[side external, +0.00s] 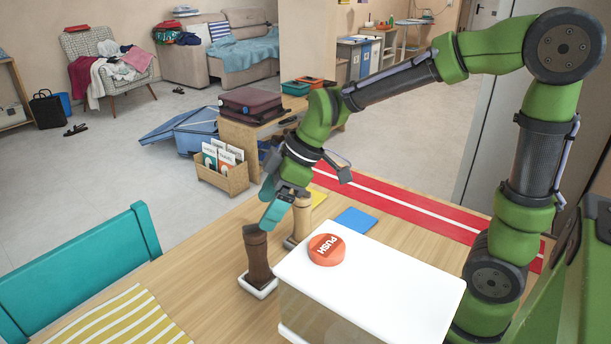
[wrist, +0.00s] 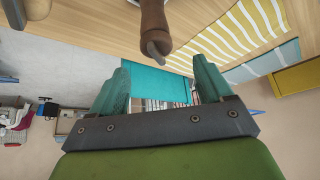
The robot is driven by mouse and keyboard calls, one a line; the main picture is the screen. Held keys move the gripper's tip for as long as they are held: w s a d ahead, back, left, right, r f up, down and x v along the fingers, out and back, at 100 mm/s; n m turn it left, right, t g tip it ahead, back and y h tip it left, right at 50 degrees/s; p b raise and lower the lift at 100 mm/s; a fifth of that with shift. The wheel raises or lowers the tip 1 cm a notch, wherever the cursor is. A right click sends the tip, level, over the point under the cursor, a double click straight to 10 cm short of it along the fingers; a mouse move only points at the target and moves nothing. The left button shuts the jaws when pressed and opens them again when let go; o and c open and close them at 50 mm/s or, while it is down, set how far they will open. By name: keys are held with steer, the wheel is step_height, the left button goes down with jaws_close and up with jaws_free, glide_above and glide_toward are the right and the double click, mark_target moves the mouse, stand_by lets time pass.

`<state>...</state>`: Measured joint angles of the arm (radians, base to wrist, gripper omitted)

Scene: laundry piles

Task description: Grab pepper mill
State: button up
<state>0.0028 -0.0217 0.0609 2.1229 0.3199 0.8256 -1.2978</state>
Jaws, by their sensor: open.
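A dark brown wooden mill (side external: 258,262) stands upright on a small white dish on the table in the side view. A lighter brown mill-like piece (side external: 301,222) stands behind it, partly hidden by my gripper. I cannot tell for sure which is the pepper mill. My gripper (side external: 272,214) has teal fingers and is near the top of the dark mill. In the wrist view my gripper (wrist: 162,82) is open with nothing held between its fingers. A brown wooden piece with a grey tip (wrist: 154,28) shows beyond the fingers at the top.
A red striped runner (side external: 400,212) and a blue square (side external: 355,220) lie behind. A teal chair (side external: 85,270) and a yellow striped mat (side external: 125,322) are at the left.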

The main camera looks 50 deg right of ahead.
mark_target(255, 230)
steer(key=x, duration=0.4)
steer(key=shift+w+a+f, duration=0.1)
steer(key=shift+f, duration=0.15)
steer(key=x, duration=0.5)
steer(key=shift+d+f, duration=0.25)
steer(key=shift+r, duration=0.1)
jaws_close()
